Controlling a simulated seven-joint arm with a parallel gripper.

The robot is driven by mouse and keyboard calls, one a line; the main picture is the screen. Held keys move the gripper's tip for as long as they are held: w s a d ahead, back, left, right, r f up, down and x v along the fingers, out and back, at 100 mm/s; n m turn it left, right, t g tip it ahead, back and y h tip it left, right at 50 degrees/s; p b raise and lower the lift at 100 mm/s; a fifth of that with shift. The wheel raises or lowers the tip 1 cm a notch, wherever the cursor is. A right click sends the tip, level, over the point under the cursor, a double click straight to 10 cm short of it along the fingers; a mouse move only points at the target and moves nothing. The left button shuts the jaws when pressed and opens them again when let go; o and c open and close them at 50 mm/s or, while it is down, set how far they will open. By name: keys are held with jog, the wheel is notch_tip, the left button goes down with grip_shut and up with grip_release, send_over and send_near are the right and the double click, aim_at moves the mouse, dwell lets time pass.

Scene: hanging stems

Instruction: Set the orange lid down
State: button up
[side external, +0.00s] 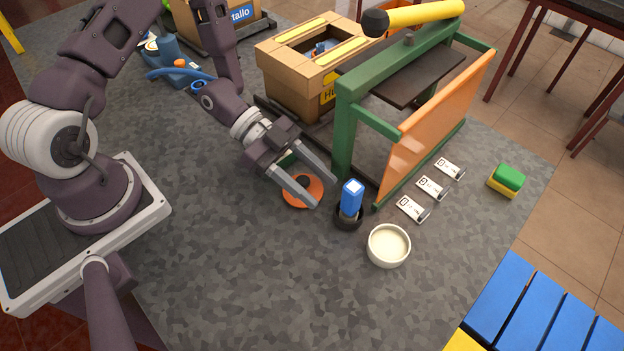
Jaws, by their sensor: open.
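The orange lid (301,193) is a flat orange disc with a dark spot near its middle. It appears to lie on the grey mottled table (240,270), partly hidden by my gripper's fingers. My gripper (325,192) is open, with one finger passing over the lid and the other to its upper right. I cannot tell whether a finger touches the lid. A green piece shows behind the lid, mostly hidden by the gripper.
A blue block (351,193) stands in a black round holder just right of the lid. A white bowl (389,246) is in front. A green frame (344,130) with an orange panel (437,125) rises close behind. Cardboard boxes (300,85) stand farther back. The table's near left is clear.

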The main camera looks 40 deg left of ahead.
jog(key=v, duration=1.2)
jog(key=shift+r, duration=0.5)
jog(key=shift+w+r, duration=0.1)
jog(key=shift+w, duration=0.05)
jog(key=w+a+r+n+t+y, duration=0.3)
jog(key=w+r+n+t+y, duration=0.25)
jog(key=w+r+y, duration=0.2)
jog(key=a+r+n+t+y, duration=0.2)
jog(key=a+r+n+y, duration=0.35)
jog(key=r+y, duration=0.2)
jog(key=s+d+r+n+g, duration=0.1)
jog(key=s+d, duration=0.1)
jog(key=s, duration=0.4)
jog(key=s+d+r+n+g+h, duration=0.1)
jog(key=s+d+n+g, duration=0.1)
jog(key=s, duration=0.5)
jog(key=s+d+r+n+g+h, duration=0.1)
jog(key=s+d, duration=0.2)
jog(key=s, duration=0.4)
jog(key=shift+r+n, duration=0.3)
jog(key=shift+n, duration=0.1)
